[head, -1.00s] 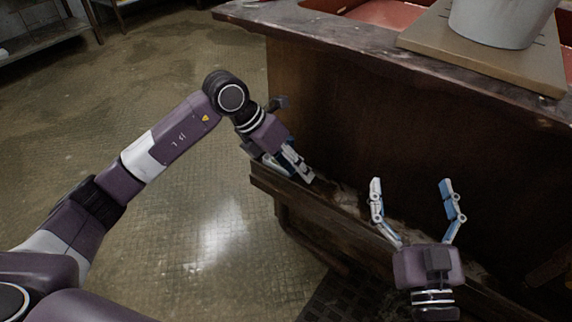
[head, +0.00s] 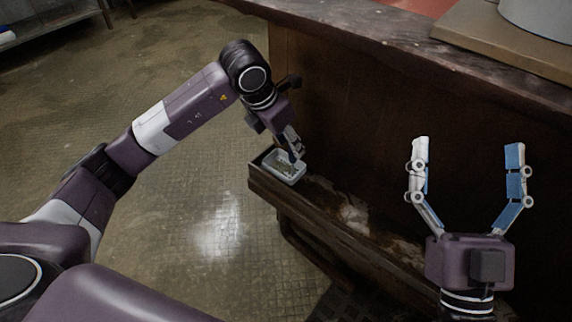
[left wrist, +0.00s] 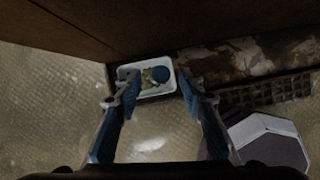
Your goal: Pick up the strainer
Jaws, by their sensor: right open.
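I cannot make out a strainer for certain. A small white tray (head: 287,181) sits on the far left end of the low wooden ledge. In the left wrist view the tray (left wrist: 156,94) holds a yellow-green item (left wrist: 149,78) and a round blue item (left wrist: 161,74), too small to identify. My left gripper (head: 294,152) points down over the tray's right side. In the left wrist view its fingers (left wrist: 158,88) are apart with nothing gripped between them, and the tray shows beyond them. My right gripper (head: 468,150) is open and empty, in front of the dark cabinet side.
The worn wooden ledge (head: 340,210) runs along the foot of the dark cabinet (head: 350,110). Above, the counter edge carries a board (head: 500,40) with a grey pot (head: 540,15). A dark floor grate (left wrist: 265,92) lies near the ledge. The tiled floor at left is clear.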

